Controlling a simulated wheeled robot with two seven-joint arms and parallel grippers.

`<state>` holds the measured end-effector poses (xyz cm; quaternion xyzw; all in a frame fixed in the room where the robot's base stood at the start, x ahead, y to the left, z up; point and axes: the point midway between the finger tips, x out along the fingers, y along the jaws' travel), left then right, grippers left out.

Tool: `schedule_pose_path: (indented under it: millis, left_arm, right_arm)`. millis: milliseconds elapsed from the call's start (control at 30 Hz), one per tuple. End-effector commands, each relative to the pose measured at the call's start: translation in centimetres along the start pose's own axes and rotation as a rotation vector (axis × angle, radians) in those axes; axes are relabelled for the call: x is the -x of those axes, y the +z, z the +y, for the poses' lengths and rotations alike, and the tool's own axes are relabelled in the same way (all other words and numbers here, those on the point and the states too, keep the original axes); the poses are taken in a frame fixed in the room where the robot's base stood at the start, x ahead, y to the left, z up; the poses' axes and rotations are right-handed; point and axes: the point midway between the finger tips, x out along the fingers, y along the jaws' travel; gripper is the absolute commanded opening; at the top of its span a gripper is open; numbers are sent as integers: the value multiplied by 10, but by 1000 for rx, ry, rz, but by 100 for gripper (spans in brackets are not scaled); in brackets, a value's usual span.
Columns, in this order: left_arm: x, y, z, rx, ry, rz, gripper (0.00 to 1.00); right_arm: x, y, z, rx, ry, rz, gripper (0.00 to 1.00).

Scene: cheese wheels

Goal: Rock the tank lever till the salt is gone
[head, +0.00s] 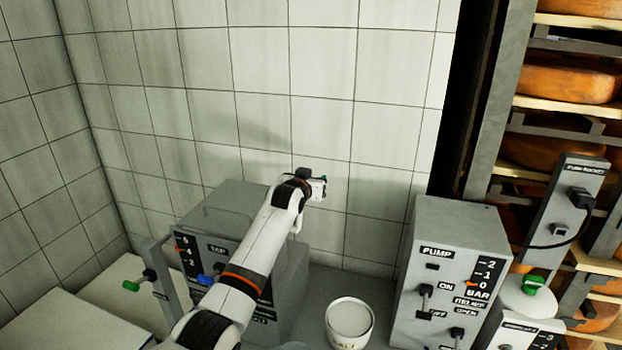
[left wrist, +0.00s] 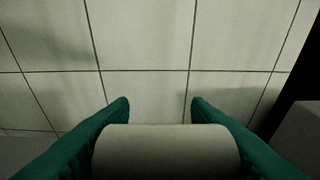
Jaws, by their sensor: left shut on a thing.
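My left gripper (head: 319,188) is in front of the tiled wall, above and right of a grey box (head: 218,222) with a scale and a blue knob. My left arm crosses in front of this box and hides much of its face and labels. In the left wrist view, the green fingers (left wrist: 160,107) are shut on a pale grey cylindrical bar (left wrist: 165,150) lying across them. In the head view the bar is hidden, and I cannot tell how it joins the box. A white tub (head: 349,318) with a partly cut label stands on the bench. My right gripper is out of view.
A grey pump box (head: 448,265) with a bar gauge and switches stands right of the tub. Racks with orange cheese wheels (head: 568,84) are at the right. Wall tiles close off the back.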

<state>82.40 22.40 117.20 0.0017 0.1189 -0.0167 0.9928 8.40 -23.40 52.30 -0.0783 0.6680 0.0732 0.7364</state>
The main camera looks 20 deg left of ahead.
Motion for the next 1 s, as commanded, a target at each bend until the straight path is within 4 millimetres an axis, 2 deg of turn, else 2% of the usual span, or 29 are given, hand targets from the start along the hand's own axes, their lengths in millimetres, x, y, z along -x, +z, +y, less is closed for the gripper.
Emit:
schedule_pose_path:
  millis: [33,400,433,500,533,867,1000]
  left_arm:
    - [-2,-17,-4,2,-6,30,3]
    - [-2,-17,-5,2,-6,31,2]
    - [-2,-17,-5,2,-6,31,48]
    - [-2,-16,-4,1,-6,28,60]
    - [-2,-15,-4,1,-5,26,62]
    - [0,-10,-2,1,-2,16,62]
    - [9,-10,-2,0,-2,15,62]
  right_arm:
    - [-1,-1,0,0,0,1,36]
    - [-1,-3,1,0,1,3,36]
    - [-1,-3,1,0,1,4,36]
    - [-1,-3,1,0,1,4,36]
    - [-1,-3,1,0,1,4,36]
    - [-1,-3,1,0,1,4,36]
    - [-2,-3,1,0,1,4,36]
